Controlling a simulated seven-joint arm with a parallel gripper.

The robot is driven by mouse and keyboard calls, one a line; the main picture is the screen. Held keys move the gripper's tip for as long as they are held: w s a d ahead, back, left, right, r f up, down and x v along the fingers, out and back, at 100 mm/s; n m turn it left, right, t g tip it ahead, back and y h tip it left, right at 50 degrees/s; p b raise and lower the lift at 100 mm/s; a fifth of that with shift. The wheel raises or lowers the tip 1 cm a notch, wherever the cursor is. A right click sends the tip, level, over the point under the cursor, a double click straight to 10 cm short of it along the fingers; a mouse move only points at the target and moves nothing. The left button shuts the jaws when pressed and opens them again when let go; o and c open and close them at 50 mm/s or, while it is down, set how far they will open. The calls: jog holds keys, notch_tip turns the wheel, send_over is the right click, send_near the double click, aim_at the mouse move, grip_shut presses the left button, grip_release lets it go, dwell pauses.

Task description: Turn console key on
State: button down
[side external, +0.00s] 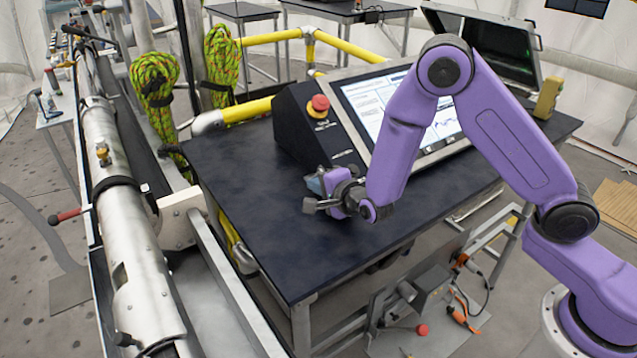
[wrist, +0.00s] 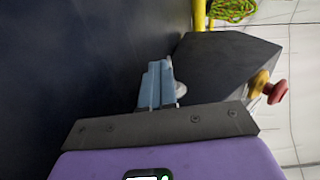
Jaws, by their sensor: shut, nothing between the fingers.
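The console (side external: 300,125) is a dark box with a tilted screen (side external: 385,105) on the dark table. A red mushroom button (side external: 318,105) sits on its upper left face; it also shows in the wrist view (wrist: 277,91) on a yellow collar. My gripper (side external: 316,184) is low over the tabletop just in front of the console. Its light blue fingers (wrist: 155,82) are shut and empty. A small pale rounded piece (wrist: 180,90) shows right beside the fingers; I cannot tell whether it is the key. No key is clearly visible in either view.
The dark tabletop (side external: 255,215) is clear at the left and front. A yellow handheld device (side external: 548,98) stands at the right end of the table. Yellow rails (side external: 250,110) run behind, and a long metal cylinder (side external: 120,220) lies to the left.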

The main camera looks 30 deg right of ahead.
jog(key=shift+w+d, duration=0.15)
jog(key=shift+w, duration=0.25)
jog(key=shift+s, duration=0.1)
jog(key=v, duration=0.8)
jog(key=c, duration=1.6)
grip_release()
jog(key=shift+s, duration=0.15)
jog(key=shift+o, duration=1.4)
jog(key=shift+a+r, duration=0.2)
jog(key=shift+a, duration=0.05)
jog(key=s+a+r+m+g+h, duration=0.3)
jog(key=s+a+r+h, duration=0.2)
jog(key=s+a+r, duration=0.2)
jog(key=x, duration=1.7)
jog(key=shift+w+d+r, duration=0.1)
jog(key=shift+w+d, duration=0.15)
jog(key=shift+d, duration=0.05)
